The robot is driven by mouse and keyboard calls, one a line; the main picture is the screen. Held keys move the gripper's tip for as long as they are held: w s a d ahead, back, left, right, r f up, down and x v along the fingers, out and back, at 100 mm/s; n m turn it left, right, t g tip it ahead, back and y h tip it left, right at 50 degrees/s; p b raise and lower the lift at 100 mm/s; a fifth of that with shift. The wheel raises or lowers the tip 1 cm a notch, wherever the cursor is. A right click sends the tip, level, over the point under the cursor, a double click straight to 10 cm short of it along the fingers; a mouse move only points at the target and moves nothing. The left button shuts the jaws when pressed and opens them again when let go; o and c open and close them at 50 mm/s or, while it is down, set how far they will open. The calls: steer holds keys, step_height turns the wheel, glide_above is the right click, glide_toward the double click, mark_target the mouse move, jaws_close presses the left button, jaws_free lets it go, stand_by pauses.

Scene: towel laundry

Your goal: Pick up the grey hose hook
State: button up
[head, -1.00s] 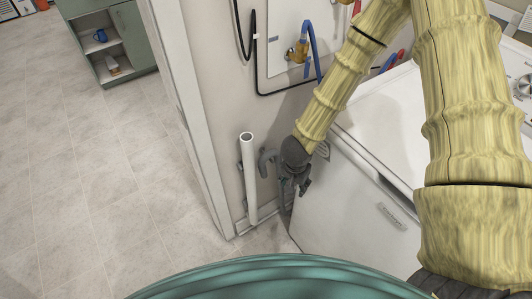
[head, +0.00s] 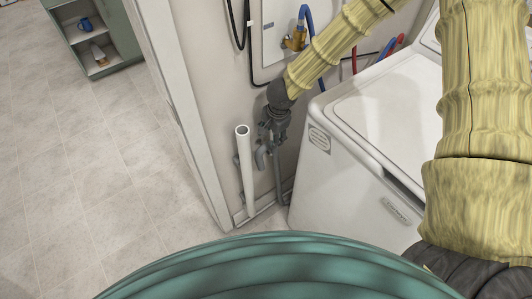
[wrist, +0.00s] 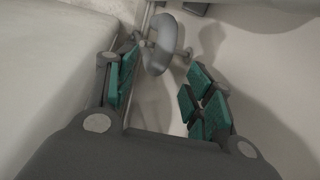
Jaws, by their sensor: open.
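The grey hose hook (head: 261,157) is a curved piece near the wall, beside the top of a white standpipe (head: 245,170), in the head view. In the wrist view the hook (wrist: 158,55) shows at the far end of the gap between the fingers, nearer the left finger. My gripper (head: 269,139) is just above and beside the hook in the head view and partly overlaps it. In the wrist view my gripper (wrist: 163,88) is open, with green pads on both fingers and nothing held between them. Whether a fingertip touches the hook I cannot tell.
A white washing machine (head: 345,165) stands close on the right. The wall and a white door frame (head: 178,110) are on the left. A blue hose (head: 304,18) and brass valve (head: 293,40) are above. The tiled floor (head: 80,170) at left is clear.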

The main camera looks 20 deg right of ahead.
mark_target(268, 145)
steer(key=shift+w+a+f, duration=0.15)
steer(key=shift+w+f, duration=0.05)
steer(key=shift+f, duration=0.7)
steer(key=shift+w+a+f, duration=0.1)
steer(key=shift+w+f, duration=0.05)
steer(key=shift+f, duration=0.8)
steer(key=shift+w+a+f, duration=0.15)
steer(key=shift+w+f, duration=0.05)
steer(key=shift+f, duration=0.7)
jaws_close()
